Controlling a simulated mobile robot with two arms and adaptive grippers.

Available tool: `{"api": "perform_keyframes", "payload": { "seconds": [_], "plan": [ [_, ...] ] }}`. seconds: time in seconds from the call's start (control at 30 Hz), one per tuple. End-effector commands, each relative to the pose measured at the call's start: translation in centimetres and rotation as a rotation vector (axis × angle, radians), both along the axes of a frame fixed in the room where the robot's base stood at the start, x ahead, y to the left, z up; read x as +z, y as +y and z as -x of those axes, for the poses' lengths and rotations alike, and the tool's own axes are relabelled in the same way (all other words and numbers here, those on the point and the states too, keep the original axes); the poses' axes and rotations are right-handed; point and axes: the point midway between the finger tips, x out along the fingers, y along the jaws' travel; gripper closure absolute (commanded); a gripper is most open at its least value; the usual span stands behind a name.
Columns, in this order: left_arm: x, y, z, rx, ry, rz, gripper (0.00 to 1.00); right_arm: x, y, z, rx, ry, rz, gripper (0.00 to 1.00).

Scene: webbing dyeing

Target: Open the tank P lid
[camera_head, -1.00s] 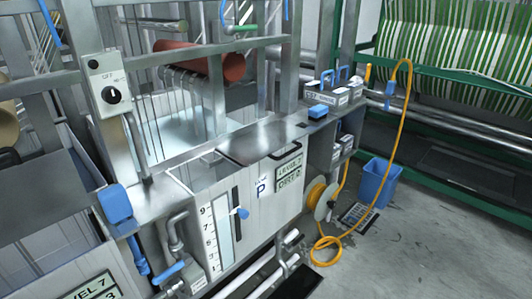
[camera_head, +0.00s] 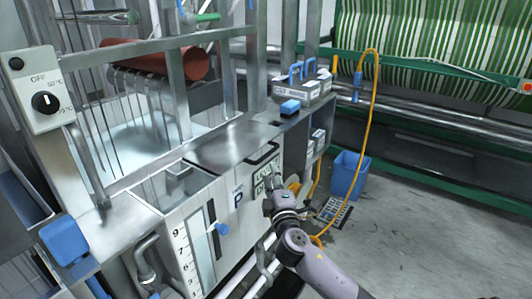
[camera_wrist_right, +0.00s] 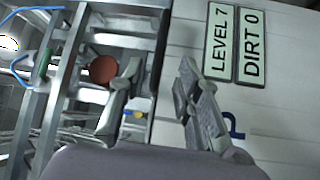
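The tank P lid (camera_head: 215,146) is a flat steel plate on top of the white tank, lying flat with a black handle (camera_head: 262,153) at its front right edge. The tank's white front carries a blue letter P (camera_head: 238,196) and a LEVEL/DIRT sign (camera_head: 268,177). My right gripper (camera_head: 272,194) is in front of that sign, below the handle and apart from it. In the right wrist view its two fingers (camera_wrist_right: 160,70) are spread with nothing held, beside the sign (camera_wrist_right: 235,44). My left gripper is not in view.
A grey box with blue handles (camera_head: 300,90) stands on the bench at right. A yellow hose (camera_head: 370,120) and a blue bin (camera_head: 348,175) are further right. Steel frame bars rise behind the tank.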

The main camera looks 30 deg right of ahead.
Motion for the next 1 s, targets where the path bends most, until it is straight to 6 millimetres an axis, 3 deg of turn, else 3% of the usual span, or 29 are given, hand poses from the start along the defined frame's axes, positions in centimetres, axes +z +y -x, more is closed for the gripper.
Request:
{"api": "perform_keyframes", "payload": {
  "seconds": [0.2,0.43,0.6,0.9,1.0],
  "plan": [
    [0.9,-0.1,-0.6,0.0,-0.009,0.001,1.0,0.9,-2.0,-4.5,-0.002,0.0,0.001,0.69],
    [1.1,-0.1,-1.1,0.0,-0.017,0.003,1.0,1.1,-3.4,-7.9,0.0,0.0,0.001,0.69],
    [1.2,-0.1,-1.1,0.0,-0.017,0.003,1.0,1.2,-3.8,-9.1,0.0,0.001,-0.001,0.69],
    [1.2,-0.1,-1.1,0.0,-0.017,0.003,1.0,1.2,-3.9,-9.3,0.0,0.001,-0.002,0.69],
    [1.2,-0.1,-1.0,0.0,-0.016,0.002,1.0,1.2,-3.9,-9.3,0.0,0.001,-0.002,0.74]
  ]
}}
